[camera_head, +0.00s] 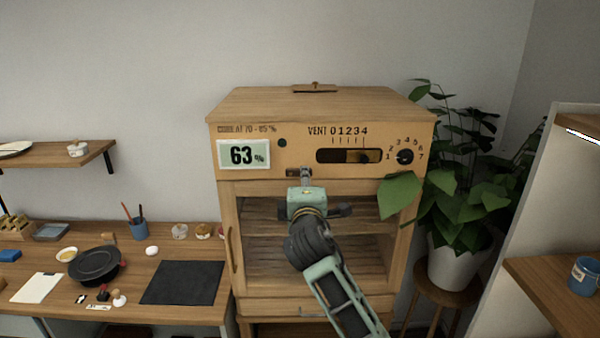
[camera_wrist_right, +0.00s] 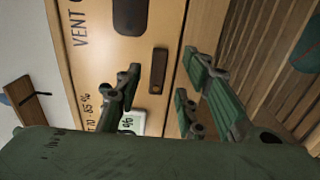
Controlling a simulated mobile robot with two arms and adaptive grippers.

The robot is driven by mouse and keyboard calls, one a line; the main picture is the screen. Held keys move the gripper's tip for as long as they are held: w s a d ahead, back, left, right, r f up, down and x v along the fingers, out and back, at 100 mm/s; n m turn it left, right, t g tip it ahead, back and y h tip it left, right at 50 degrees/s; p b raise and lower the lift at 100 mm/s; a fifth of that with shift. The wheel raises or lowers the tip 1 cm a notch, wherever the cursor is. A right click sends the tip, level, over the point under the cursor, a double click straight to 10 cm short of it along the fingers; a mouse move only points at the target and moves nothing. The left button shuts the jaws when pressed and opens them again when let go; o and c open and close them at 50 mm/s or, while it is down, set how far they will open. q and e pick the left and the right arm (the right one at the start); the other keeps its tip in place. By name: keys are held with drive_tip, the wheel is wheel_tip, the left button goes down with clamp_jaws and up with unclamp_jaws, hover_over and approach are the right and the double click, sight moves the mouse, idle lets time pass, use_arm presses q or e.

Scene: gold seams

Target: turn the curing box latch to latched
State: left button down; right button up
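The curing box (camera_head: 225,155) is a wooden cabinet with a glazed door (camera_head: 232,215) that looks shut. Its latch (camera_head: 292,172) is a small dark brown bar on the front panel just above the door, partly hidden by my gripper in the head view. In the right wrist view the latch (camera_wrist_right: 159,68) lies level along the seam, on the panel side, with a pivot dot near one end. My right gripper (camera_head: 306,176) is in front of the latch. In the wrist view its fingers (camera_wrist_right: 160,97) are apart, with nothing between them. My left gripper is not in view.
The panel has a 63 % display (camera_head: 243,155), a vent slot (camera_head: 348,156) and a dial (camera_head: 404,157). A potted plant (camera_head: 455,255) stands close on the right, its leaves overlapping the box. A workbench (camera_head: 205,240) with small items is on the left.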

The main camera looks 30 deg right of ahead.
sight(299, 172)
drive_tip(key=p+x, duration=0.1)
drive_tip(key=x, duration=0.2)
drive_tip(key=shift+w, duration=0.15)
clamp_jaws()
idle(0.3)
